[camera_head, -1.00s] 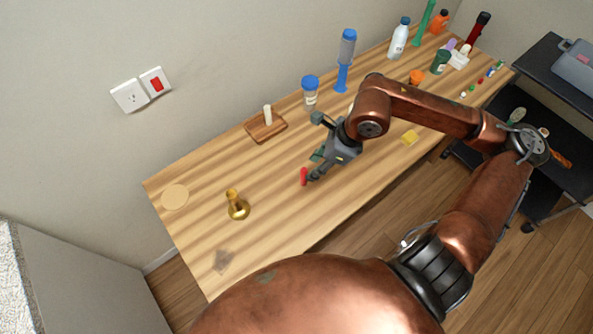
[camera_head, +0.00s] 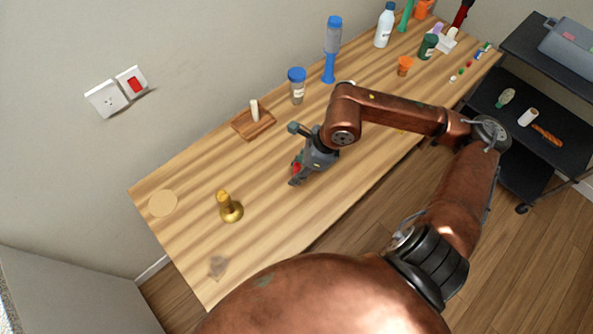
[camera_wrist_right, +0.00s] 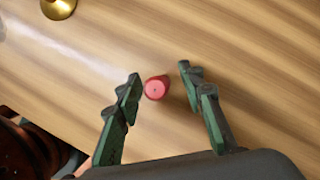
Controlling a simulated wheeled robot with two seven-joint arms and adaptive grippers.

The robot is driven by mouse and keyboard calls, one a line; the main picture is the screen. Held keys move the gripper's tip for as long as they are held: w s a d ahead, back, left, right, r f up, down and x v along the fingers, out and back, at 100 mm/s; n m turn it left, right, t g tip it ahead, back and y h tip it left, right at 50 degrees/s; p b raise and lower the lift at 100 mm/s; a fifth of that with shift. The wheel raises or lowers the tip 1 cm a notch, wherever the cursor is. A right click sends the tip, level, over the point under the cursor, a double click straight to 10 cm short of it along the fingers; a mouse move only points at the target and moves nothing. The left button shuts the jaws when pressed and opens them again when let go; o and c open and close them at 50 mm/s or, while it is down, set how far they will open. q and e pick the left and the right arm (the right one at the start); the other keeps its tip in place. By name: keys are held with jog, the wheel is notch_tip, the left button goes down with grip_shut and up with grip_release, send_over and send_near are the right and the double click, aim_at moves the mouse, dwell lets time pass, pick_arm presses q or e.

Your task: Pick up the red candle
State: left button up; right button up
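The red candle (camera_wrist_right: 156,88) stands on the wooden table. In the right wrist view it lies between the two open fingers of my right gripper (camera_wrist_right: 158,80), near the tips, with a gap to the right finger and a smaller one to the left. In the head view the right gripper (camera_head: 296,174) is low over the table and partly hides the candle (camera_head: 296,168). My left gripper is not in view.
A brass candle holder (camera_head: 230,208) stands left of the right gripper; it also shows in the wrist view (camera_wrist_right: 58,8). A wooden tray (camera_head: 252,124) with a pale candle, a blue-capped jar (camera_head: 297,88) and several bottles stand toward the back. The front left table is mostly clear.

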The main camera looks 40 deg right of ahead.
grip_shut()
jog(key=shift+r, duration=0.1)
dwell(0.3)
